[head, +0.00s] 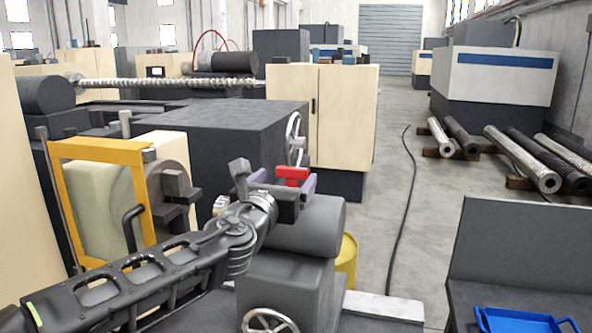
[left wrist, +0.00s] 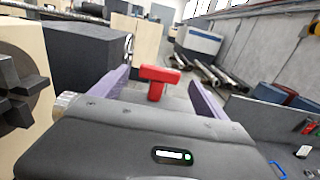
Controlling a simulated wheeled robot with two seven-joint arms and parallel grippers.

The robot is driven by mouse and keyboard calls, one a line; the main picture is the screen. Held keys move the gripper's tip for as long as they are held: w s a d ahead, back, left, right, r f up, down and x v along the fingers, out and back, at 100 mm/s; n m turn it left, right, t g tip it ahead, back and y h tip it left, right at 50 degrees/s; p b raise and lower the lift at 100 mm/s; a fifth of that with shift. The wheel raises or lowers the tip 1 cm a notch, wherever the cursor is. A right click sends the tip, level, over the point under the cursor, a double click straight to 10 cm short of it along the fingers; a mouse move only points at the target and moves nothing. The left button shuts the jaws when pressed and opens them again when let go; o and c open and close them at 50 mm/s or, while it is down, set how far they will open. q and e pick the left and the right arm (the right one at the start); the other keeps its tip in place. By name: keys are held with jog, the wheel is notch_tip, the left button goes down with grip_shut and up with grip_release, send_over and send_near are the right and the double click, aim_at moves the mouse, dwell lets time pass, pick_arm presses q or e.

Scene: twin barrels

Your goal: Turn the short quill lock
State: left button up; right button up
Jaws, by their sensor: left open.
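The short quill lock (head: 291,174) is a red T-shaped handle standing on top of the dark grey tailstock (head: 315,228). In the left wrist view the lock (left wrist: 157,80) shows upright with its crossbar roughly level, between my fingers. My left gripper (head: 277,187) is open over the tailstock, its purple fingers one on each side of the red handle. In the left wrist view both fingers of the left gripper (left wrist: 159,88) stand apart from the handle with a gap on each side. The handle's lower stem is hidden behind my gripper body. My right gripper is not in view.
A chuck (head: 175,185) with a yellow guard frame (head: 98,150) stands left of the tailstock. A handwheel (head: 268,321) is at the front. A yellow drum (head: 347,262) is just right. A blue tray (head: 525,321) lies at lower right.

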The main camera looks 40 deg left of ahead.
aim_at(296, 168)
pick_arm(q)
jog(key=shift+x, duration=3.95)
jog(key=c, duration=1.4)
